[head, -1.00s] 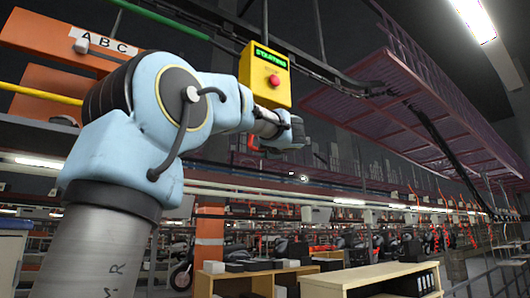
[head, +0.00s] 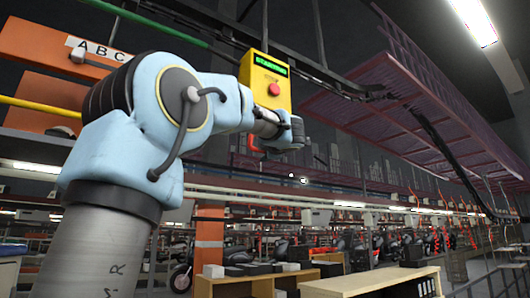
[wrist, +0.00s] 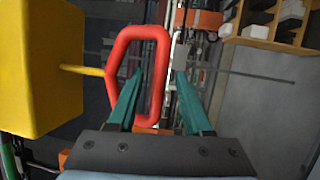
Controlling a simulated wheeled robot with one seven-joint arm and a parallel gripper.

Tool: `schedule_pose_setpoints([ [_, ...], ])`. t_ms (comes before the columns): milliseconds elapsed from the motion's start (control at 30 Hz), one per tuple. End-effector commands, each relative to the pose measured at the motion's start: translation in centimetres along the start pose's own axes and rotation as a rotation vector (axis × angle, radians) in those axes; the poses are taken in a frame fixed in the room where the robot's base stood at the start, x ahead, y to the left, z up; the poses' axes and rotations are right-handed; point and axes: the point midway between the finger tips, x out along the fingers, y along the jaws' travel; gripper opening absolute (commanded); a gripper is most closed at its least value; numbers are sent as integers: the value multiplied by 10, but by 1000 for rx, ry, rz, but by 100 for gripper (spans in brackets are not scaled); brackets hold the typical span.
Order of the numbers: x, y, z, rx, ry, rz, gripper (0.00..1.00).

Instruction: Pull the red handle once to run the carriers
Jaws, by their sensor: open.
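The red handle (wrist: 162,75) is a closed loop in the wrist view, joined by a yellow rod (wrist: 82,70) to a yellow box (wrist: 38,70) on the left. My gripper (wrist: 160,72) is open. Its two teal fingers reach up to the loop. The loop's right bar lies between the fingertips in the picture; the left finger shows across the loop's opening and the right one outside it. I cannot tell whether either finger touches the bar. In the head view the yellow box (head: 281,98) has a green lit display and a red round button; my arm mostly hides the handle.
A rail frame runs overhead, with a purple mesh walkway (head: 400,85) to the right. An orange beam marked ABC (head: 35,45) is at upper left. Low wooden shelves (head: 375,284) stand below, with rows of machines behind. The space right of my gripper looks free.

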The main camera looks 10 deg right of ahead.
Motion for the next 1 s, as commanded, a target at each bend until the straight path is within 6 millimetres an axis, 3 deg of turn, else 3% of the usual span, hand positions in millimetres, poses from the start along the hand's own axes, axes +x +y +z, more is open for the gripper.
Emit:
schedule_pose_setpoints([
  [167, -5, 0, 0, 0, 0, 1, 50],
  [800, -77, -1, 0, 0, 0, 1, 50],
  [1000, -90, 0, 0, 0, 0, 1, 50],
])
